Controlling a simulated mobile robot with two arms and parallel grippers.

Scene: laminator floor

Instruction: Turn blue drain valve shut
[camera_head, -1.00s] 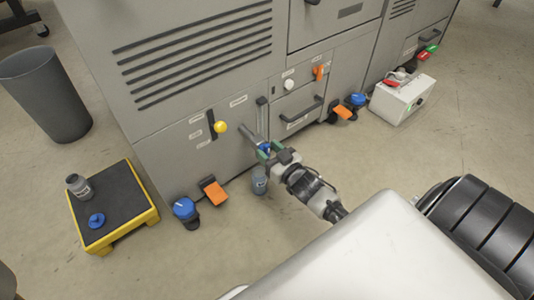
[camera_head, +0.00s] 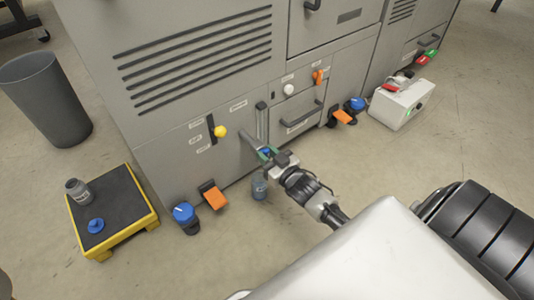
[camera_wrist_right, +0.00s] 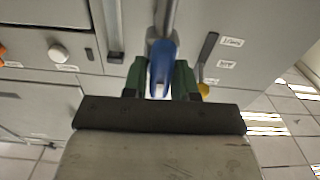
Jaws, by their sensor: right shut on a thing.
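The blue drain valve handle (camera_wrist_right: 162,68) sits on a grey pipe (camera_wrist_right: 168,18) that comes out of the lower front of the grey machine. My right gripper (camera_wrist_right: 161,80) has its green fingers on both sides of the blue handle and is shut on it. In the head view my right gripper (camera_head: 268,154) is at the pipe end, low on the machine front, and hides most of the handle. A small grey bottle (camera_head: 259,187) stands on the floor below the pipe. My left gripper is not in view.
A yellow-edged black step (camera_head: 125,207) holds a grey bottle (camera_head: 77,190) and a blue cap (camera_head: 95,226). Blue-topped casters (camera_head: 184,213) and orange pedals (camera_head: 215,197) stick out at the machine's base. A white box (camera_head: 400,106) stands at right. Floor in front is mostly clear.

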